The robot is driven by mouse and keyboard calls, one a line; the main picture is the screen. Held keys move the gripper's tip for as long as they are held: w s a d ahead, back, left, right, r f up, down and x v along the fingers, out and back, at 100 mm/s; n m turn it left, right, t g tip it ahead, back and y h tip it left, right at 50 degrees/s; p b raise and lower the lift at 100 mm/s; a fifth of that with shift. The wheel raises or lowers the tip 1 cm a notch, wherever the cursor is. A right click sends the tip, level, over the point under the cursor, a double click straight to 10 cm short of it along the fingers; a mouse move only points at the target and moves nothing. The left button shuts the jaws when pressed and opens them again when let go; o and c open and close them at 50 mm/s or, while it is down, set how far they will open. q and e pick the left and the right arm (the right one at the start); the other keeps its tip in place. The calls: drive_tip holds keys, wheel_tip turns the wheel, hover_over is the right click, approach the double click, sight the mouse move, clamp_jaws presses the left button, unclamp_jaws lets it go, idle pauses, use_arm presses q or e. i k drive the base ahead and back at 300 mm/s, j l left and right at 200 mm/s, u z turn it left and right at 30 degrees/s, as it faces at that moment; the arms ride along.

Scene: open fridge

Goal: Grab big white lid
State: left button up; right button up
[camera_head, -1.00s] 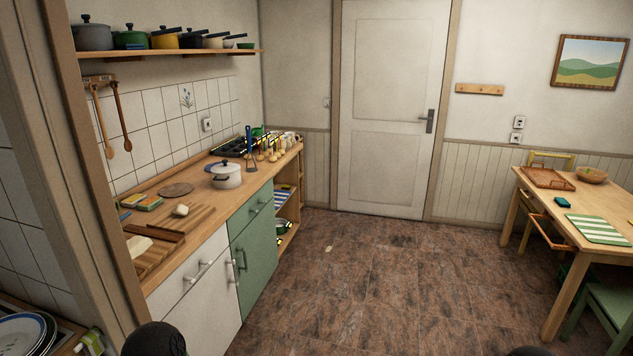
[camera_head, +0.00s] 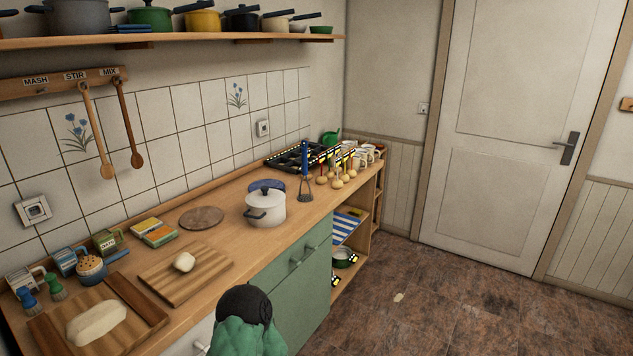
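A white pot (camera_head: 265,208) with dark side handles stands on the wooden counter. A pale lid seems to cover it, but its edge is hard to make out. A dark blue rounded shape (camera_head: 266,186) shows at its top; I cannot tell whether it belongs to the lid or lies behind it. Neither of my grippers is in view, and nothing touches the pot.
A round wooden board (camera_head: 201,218) lies left of the pot and a blue-handled masher (camera_head: 305,170) stands right of it. A black rack (camera_head: 298,158) is behind. A shelf (camera_head: 170,42) with several pots hangs above. A dark and green shape at the bottom edge hides some cabinet front.

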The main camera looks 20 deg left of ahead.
sight(266, 196)
drive_tip(key=i, duration=2.05)
drive_tip(key=i+u, duration=0.35)
drive_tip(key=i+l+u, duration=0.2)
drive_tip(key=i+u, duration=0.15)
drive_tip(key=i+l+u, duration=0.35)
drive_tip(key=j, duration=0.1)
